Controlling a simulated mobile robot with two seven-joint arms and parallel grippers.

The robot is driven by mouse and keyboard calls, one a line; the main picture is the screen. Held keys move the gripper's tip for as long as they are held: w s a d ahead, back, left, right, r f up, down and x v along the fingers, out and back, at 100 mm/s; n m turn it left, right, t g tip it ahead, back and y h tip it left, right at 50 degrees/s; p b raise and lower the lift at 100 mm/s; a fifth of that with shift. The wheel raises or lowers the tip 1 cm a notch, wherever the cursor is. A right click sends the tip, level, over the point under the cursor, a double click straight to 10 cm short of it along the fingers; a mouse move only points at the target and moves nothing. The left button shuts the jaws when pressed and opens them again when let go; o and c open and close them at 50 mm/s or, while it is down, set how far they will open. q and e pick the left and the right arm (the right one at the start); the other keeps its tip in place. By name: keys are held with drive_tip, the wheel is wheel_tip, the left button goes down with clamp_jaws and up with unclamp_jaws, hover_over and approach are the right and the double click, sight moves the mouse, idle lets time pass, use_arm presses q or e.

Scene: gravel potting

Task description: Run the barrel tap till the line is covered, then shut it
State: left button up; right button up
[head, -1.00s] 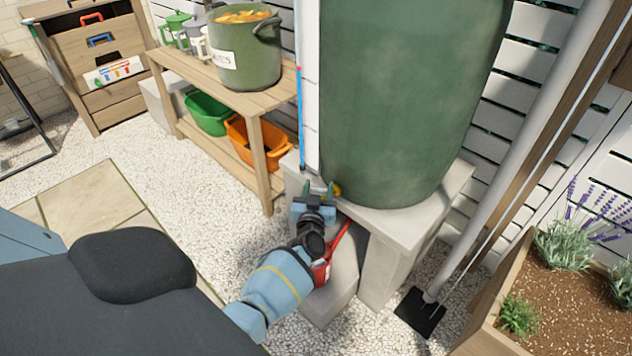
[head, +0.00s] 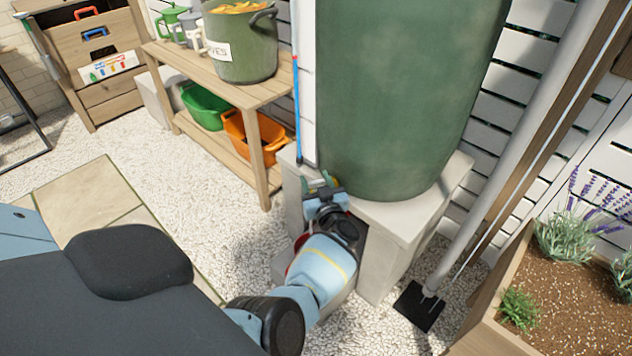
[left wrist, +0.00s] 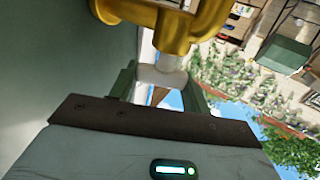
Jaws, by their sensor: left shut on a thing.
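The green barrel (head: 400,100) stands on a pale block stand (head: 400,222). Its brass tap (left wrist: 168,22) fills the top of the left wrist view. My left gripper (head: 322,186) is at the tap, low on the barrel's front. In the left wrist view its fingers (left wrist: 160,88) are shut on a pale piece just below the brass body, which looks like the tap handle. A red vessel (head: 301,241) sits below the tap, mostly hidden behind my left arm. Its inside, any line in it and any water are not visible. My right gripper is not in view.
A wooden bench (head: 262,98) to the left holds a green pot (head: 240,62), with green and orange tubs on its lower shelf. A grey downpipe (head: 500,170) and a planter (head: 500,285) stand to the right. Open gravel (head: 215,215) lies front left.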

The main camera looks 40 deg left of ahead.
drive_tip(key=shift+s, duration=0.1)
use_arm(q)
drive_tip(key=o, duration=1)
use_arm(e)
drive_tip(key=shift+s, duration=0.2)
use_arm(q)
drive_tip(key=shift+s+d+r+p, duration=0.1)
drive_tip(key=shift+s+d+p, duration=0.2)
drive_tip(key=shift+d, duration=0.15)
drive_tip(key=p+v, duration=0.2)
drive_tip(key=v, duration=0.4)
drive_tip(key=shift+s+d+p, duration=0.25)
drive_tip(key=shift+p, duration=0.05)
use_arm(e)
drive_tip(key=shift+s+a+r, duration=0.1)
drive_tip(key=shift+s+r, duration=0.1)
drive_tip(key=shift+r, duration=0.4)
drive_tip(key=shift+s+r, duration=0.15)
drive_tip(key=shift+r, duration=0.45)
